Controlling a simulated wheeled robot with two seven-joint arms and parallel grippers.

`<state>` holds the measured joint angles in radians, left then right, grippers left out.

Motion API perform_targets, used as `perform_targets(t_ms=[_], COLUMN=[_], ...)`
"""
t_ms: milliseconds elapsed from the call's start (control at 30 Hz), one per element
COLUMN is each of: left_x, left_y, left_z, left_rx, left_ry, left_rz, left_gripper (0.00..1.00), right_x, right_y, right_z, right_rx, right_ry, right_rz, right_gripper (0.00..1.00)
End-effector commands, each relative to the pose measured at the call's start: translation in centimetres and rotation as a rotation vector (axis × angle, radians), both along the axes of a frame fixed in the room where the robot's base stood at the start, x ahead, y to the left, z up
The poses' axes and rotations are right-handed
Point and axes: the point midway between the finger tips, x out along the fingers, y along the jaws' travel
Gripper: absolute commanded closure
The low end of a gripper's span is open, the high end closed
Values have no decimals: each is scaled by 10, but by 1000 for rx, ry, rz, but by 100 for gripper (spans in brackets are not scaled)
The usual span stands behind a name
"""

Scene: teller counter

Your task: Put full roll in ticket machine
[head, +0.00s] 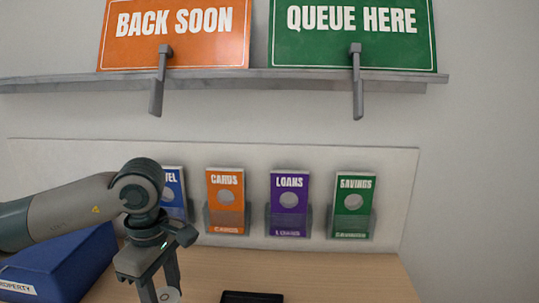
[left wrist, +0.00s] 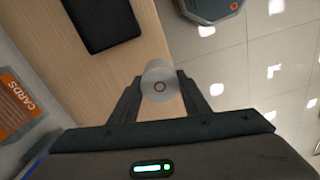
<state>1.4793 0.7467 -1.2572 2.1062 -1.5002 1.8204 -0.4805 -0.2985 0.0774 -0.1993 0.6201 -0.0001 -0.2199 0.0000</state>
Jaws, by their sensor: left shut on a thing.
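A white paper roll (head: 168,295) with a small core hole is at the bottom edge of the head view, between the fingers of my left gripper (head: 158,285). The left wrist view shows the roll (left wrist: 160,84) end-on, with my left gripper (left wrist: 160,90) shut on it. The roll is near the counter's edge in that view. I cannot tell its height above the counter. I cannot make out a ticket machine for certain. My right gripper is in neither view.
The wooden counter (head: 340,280) carries a black flat object (head: 252,297), also in the left wrist view (left wrist: 100,22). A blue box (head: 62,265) stands at left. Several leaflet holders, including Loans (head: 289,205), line the back panel. A grey device with an orange mark (left wrist: 210,8) is beyond the counter edge.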

Motion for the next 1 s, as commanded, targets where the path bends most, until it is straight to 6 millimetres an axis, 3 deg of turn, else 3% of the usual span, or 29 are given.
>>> perform_targets(t_ms=[700, 1000], left_x=[0, -1], left_y=[6, 7], left_z=[-52, -63], left_rx=[2, 2], left_ry=[0, 0], left_rz=[-1016, -1272], left_gripper=[86, 86], right_x=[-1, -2], right_y=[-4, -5], right_z=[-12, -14], right_rx=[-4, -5], right_ry=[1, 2], right_rz=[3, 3], right_gripper=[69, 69])
